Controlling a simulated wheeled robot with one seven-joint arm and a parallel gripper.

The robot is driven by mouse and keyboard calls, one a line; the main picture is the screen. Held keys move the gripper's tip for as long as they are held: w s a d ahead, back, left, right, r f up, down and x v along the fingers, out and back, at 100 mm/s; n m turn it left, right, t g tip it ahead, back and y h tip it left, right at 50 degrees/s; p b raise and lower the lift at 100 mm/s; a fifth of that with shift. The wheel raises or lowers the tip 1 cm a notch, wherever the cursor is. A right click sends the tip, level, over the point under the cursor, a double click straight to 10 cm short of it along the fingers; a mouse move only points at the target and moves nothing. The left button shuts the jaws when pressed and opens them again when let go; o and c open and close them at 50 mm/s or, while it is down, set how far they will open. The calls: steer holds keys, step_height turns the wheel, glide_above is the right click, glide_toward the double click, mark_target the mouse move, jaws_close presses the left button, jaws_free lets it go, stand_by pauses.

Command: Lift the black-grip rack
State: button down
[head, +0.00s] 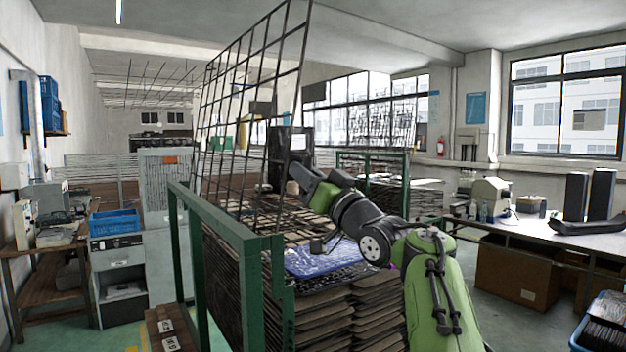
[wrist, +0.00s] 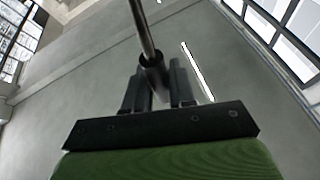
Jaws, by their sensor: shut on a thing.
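The rack is a tall dark wire grid (head: 300,68), upright and leaning, above the left part of the green-framed stand. In the wrist view its dark rod (wrist: 143,30) runs down to a black grip (wrist: 151,61) between my fingers. My gripper (wrist: 157,84) is shut on that grip. In the head view my arm reaches in from the right, and the dark gripper body (head: 289,152) is behind or beside the grid; the fingertips are hard to make out there. Whether the rack's lower edge touches the stand cannot be told.
The green stand (head: 222,228) holds stacks of brown panels (head: 372,305) and a blue item (head: 325,259) on top. A grey cabinet with a blue crate (head: 115,222) stands left. A bench with black speakers (head: 600,194) stands right. Some floor shows between stand and bench.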

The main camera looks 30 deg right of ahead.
steer(key=shift+f, duration=0.1)
stand_by(0.3)
steer(key=c, duration=1)
jaws_free()
steer(key=shift+d, duration=0.15)
steer(key=shift+c, duration=0.2)
steer(key=b+v, duration=0.6)
steer(key=v, duration=0.9)
steer(key=shift+s, duration=0.35)
steer(key=shift+f, duration=0.15)
